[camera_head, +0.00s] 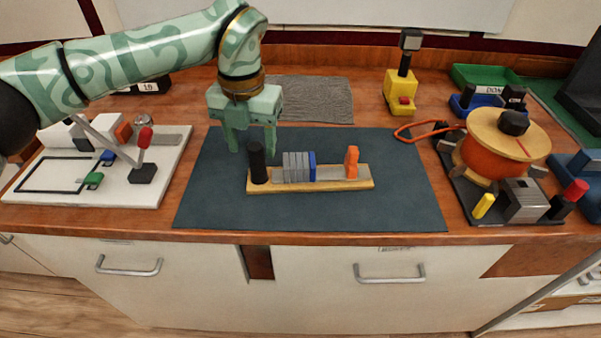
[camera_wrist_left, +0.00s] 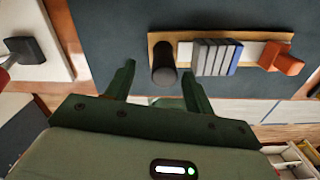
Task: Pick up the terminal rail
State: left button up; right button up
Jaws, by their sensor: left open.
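The terminal rail (camera_head: 310,187) is a flat wooden base on a dark mat (camera_head: 400,205) in the head view. A black upright knob (camera_head: 257,163) stands at its left end. Several grey blocks and a blue block (camera_head: 312,166) sit mid-rail, and an orange piece (camera_head: 351,162) stands toward the right. My left gripper (camera_head: 253,148) is open and empty, above the mat around the knob end. In the left wrist view the gripper (camera_wrist_left: 157,80) has its fingers apart, with the black knob (camera_wrist_left: 164,65) just beyond and between them. My right gripper is not in view.
A white board (camera_head: 170,160) with a red-tipped lever lies to the left. An orange drum device (camera_head: 490,150) stands to the right. A grey cloth (camera_head: 318,95) and a yellow device (camera_head: 400,92) are behind the mat. The mat's right part is clear.

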aim_at(257, 157)
pick_arm(q)
jog(key=f, duration=0.1)
jog(key=f+b, duration=0.1)
jog(key=f, duration=0.2)
jog(key=shift+w+d+f+b, duration=0.3)
jog(key=shift+r, duration=0.15)
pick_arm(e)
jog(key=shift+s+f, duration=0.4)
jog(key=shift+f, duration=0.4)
pick_arm(q)
jog(key=shift+s, duration=0.1)
jog(key=shift+c, duration=1.2)
grip_shut()
